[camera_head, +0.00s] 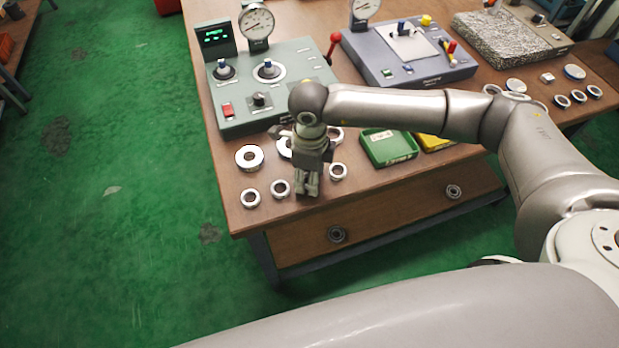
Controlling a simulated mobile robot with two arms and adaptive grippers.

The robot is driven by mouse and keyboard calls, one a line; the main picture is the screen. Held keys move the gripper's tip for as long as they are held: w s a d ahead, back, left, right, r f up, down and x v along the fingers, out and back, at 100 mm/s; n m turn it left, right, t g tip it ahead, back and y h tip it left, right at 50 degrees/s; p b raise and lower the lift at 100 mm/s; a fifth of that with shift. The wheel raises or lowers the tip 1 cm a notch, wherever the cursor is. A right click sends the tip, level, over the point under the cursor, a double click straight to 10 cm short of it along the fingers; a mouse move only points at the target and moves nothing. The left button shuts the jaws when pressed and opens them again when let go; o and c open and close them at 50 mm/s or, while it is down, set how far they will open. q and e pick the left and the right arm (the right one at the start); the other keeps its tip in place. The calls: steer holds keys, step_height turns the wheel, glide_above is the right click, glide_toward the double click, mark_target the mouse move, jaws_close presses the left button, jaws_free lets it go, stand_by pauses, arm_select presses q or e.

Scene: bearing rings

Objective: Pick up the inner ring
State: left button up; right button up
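Several small metal rings lie in a front row near the table's front edge: a left small ring (250,205), a middle small ring (280,194) and a right small ring (338,178). A larger, thicker ring (249,163) lies behind them at the left. Two more rings behind my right gripper are partly hidden. Which one is the inner ring is not marked. My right gripper (308,190) points down at the front edge, between the middle and right small rings. Its fingers look close together; whether they hold anything is hidden. My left gripper is not in view.
A grey-green gauge panel (290,120) stands behind the rings, with a blue-grey panel (390,76) to its right. A green bin (388,158) and a yellow bin (437,143) sit right of the gripper. More rings (578,98) lie at the far right of the wooden table (222,178).

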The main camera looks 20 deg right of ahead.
steer(key=c, duration=0.6)
steer(key=shift+r, duration=0.1)
